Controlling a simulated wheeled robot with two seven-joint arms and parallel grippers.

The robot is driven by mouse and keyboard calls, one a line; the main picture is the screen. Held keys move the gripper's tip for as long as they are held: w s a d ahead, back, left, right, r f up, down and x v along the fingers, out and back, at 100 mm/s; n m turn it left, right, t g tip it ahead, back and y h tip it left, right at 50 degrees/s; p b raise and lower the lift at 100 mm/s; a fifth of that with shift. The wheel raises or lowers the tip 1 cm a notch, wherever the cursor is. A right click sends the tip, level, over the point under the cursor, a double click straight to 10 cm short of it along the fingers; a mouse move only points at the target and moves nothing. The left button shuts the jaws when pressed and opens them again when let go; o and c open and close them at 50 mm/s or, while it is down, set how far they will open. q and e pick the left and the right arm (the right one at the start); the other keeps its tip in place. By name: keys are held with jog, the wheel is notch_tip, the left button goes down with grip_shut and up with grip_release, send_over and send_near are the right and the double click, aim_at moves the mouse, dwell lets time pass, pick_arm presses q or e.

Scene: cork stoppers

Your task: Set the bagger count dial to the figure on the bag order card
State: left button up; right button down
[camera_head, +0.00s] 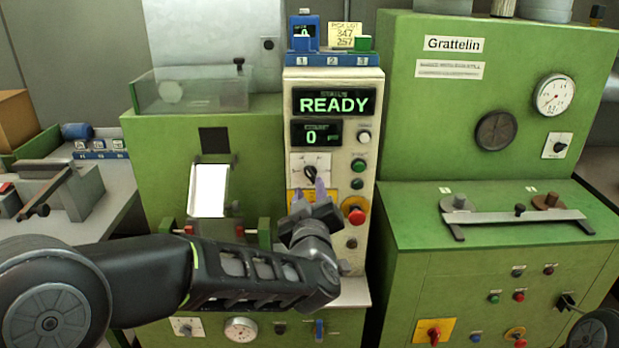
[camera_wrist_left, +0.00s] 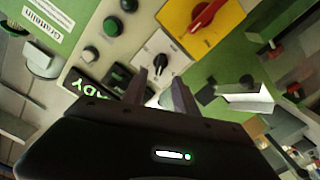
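The count dial (camera_head: 310,172) is a black knob on a white plate on the pale control column, below a small display (camera_head: 317,133) reading 0. The dial also shows in the left wrist view (camera_wrist_left: 159,58). My left gripper (camera_head: 309,190) is in front of and slightly below it, fingers apart and pointing at it. In the left wrist view the fingers (camera_wrist_left: 160,88) have a clear gap and hold nothing; I cannot tell whether they touch the knob. A yellow card (camera_head: 345,36) with small figures stands atop the column; I cannot tell if it is the bag order card. My right gripper is out of view.
A large display (camera_head: 334,102) reads READY. A red knob (camera_head: 355,214) sits close to the right of my left gripper, and a yellow plate with a red handle (camera_wrist_left: 202,18) is close to the dial. Green machines flank the column.

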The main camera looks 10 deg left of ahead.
aim_at(309, 175)
pick_arm(q)
jog(key=x, duration=0.6)
jog(key=shift+s, duration=0.1)
jog(key=shift+c, duration=0.4)
grip_shut()
